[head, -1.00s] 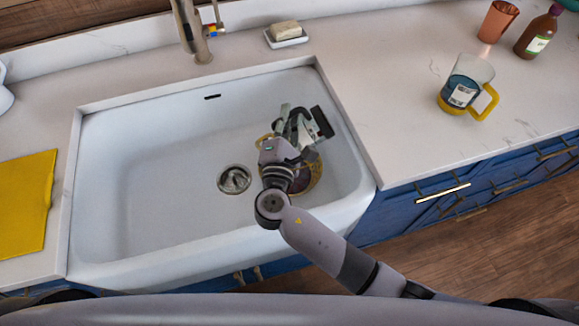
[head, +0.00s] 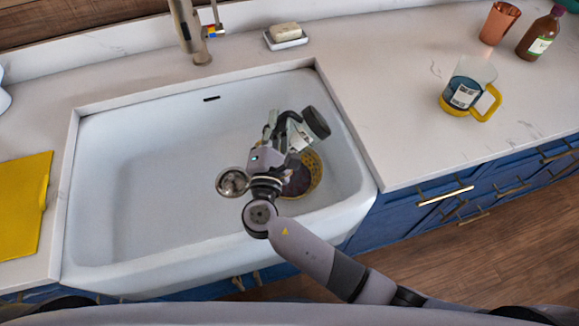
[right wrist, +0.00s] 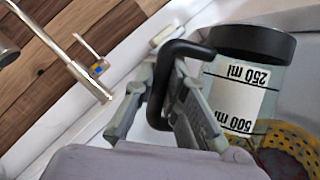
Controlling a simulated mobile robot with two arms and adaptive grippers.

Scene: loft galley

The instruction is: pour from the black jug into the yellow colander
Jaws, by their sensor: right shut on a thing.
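The jug (right wrist: 240,90) is clear-walled with a white 250/500 ml label, a black end band and a black handle. My right gripper (head: 275,126) is shut on the handle, which shows between its fingers in the right wrist view (right wrist: 166,95). The jug is held tilted over the sink, its black end (head: 317,122) towards the upper right in the head view. The yellow colander (head: 314,172) stands in the sink's right part, below the jug, partly hidden by gripper and jug. It also shows in the right wrist view (right wrist: 292,143). Its inside looks dark purplish. I see no stream. My left gripper is out of view.
The white sink (head: 130,190) is otherwise empty around its drain (head: 232,182). A tap (head: 190,35) and a soap dish (head: 286,40) are behind it. A yellow-handled mug (head: 466,90), copper cup (head: 498,22) and brown bottle (head: 540,34) stand right. A yellow board (head: 22,205) lies left.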

